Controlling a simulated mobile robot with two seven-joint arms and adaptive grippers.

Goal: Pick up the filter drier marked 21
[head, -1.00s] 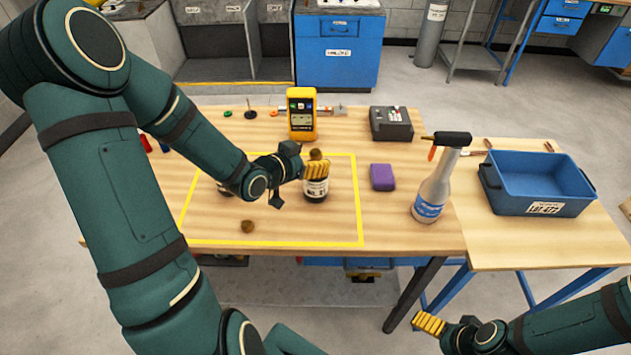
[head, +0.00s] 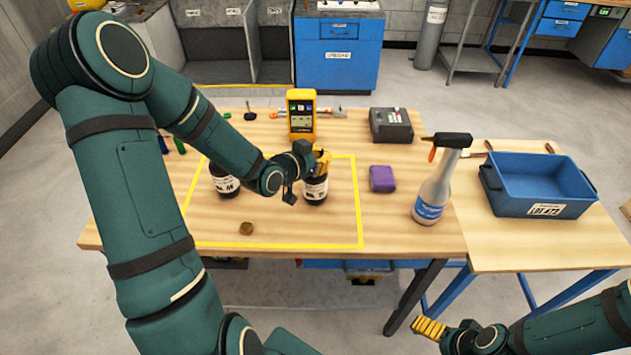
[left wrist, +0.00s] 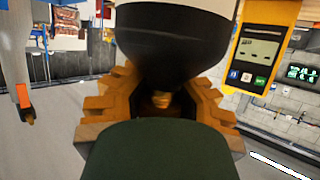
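A dark filter drier (head: 316,190) with a white label stands upright inside the yellow-outlined area; its number is too small to read. A second dark drier (head: 225,182) with a white label stands to its left, partly behind my left arm. My left gripper (head: 321,163) is at the top of the right-hand drier and hides its upper end. In the left wrist view, the yellow fingers (left wrist: 163,105) lie on both sides of a black tapered body (left wrist: 175,45) with a copper-coloured stub; whether they press on it is unclear. My right gripper (head: 430,327) is low at the right, away from the table.
A brass-coloured piece (head: 246,228) lies in the outlined area. A yellow meter (head: 302,115) stands behind the drier, with a purple block (head: 382,179) and spray bottle (head: 434,195) to the right. A blue bin (head: 538,185) sits on the side table.

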